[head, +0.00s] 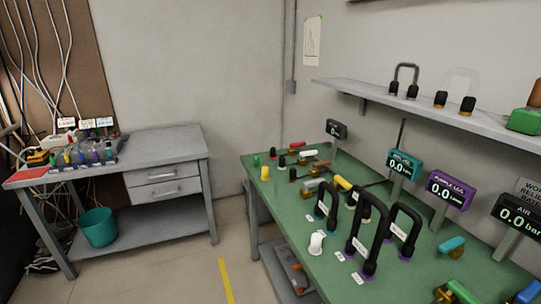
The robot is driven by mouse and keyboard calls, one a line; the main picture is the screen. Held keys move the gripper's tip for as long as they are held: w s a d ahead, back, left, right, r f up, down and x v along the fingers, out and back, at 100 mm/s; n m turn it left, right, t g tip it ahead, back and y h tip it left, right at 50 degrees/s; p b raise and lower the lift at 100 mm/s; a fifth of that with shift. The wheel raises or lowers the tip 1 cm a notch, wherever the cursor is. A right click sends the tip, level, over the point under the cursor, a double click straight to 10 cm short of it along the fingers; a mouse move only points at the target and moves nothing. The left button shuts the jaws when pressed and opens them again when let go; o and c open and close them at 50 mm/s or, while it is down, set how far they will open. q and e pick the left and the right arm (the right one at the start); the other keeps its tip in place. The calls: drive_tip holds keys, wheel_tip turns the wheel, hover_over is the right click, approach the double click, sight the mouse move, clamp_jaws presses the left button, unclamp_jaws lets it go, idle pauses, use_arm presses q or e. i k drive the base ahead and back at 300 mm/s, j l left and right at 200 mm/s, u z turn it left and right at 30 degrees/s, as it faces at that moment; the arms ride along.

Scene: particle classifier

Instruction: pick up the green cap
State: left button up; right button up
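A small green upright piece (256,160), which looks like the green cap, stands at the far left corner of the green-topped workbench (290,215). A yellow cap-like piece (265,173) stands just in front of it. Larger green parts (462,292) also show at the near right of the bench, cut by the picture edge. Neither of my grippers is in view.
Black hose loops (368,235) stand along the bench, with a white fitting (316,243) beside them. Gauge displays (449,190) line the wall side. A grey table (165,150) stands at left with a teal bin (98,228) below. Open floor lies between.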

sight(256, 158)
drive_tip(key=i+j+z, duration=0.35)
drive_tip(key=i+j, duration=0.15)
drive_tip(key=i+j+z, duration=0.2)
drive_tip(key=j, duration=0.25)
drive_tip(key=i+j+z, duration=0.2)
drive_tip(key=j, duration=0.15)
drive_tip(key=i+j+z, duration=0.15)
drive_tip(key=j, duration=0.25)
